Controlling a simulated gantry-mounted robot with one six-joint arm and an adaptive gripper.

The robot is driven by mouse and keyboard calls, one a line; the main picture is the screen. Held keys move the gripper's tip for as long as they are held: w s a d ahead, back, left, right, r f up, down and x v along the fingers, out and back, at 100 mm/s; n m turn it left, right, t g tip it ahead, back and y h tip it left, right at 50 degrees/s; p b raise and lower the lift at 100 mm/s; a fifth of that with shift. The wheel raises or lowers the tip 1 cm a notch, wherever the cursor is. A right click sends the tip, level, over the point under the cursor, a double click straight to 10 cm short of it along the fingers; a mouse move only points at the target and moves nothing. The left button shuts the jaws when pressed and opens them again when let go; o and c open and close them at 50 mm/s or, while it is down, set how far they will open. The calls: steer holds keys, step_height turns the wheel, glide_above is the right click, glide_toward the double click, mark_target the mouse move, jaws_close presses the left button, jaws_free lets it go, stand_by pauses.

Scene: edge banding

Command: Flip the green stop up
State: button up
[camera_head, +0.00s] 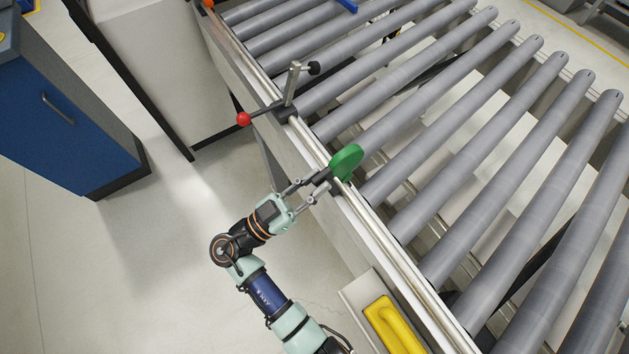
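The green stop (346,161) is a round green disc on a dark mount at the conveyor's near side rail. It sits beside the rail, partly over the edge of the rollers. My gripper (316,188) is at the rail just left of and below the disc. Its two fingers are spread apart, one on either side of the stop's dark mount. I cannot tell whether either finger touches it. No object is held between the fingertips that I can make out.
A clamp post (292,84) with a red ball knob (244,119) stands on the rail farther up. Grey rollers (470,148) fill the right side. A yellow handle (392,325) lies below the rail. A blue cabinet (62,125) stands at left; floor between is clear.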

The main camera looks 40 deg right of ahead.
steer(key=shift+o, duration=1)
steer(key=v, duration=1.2)
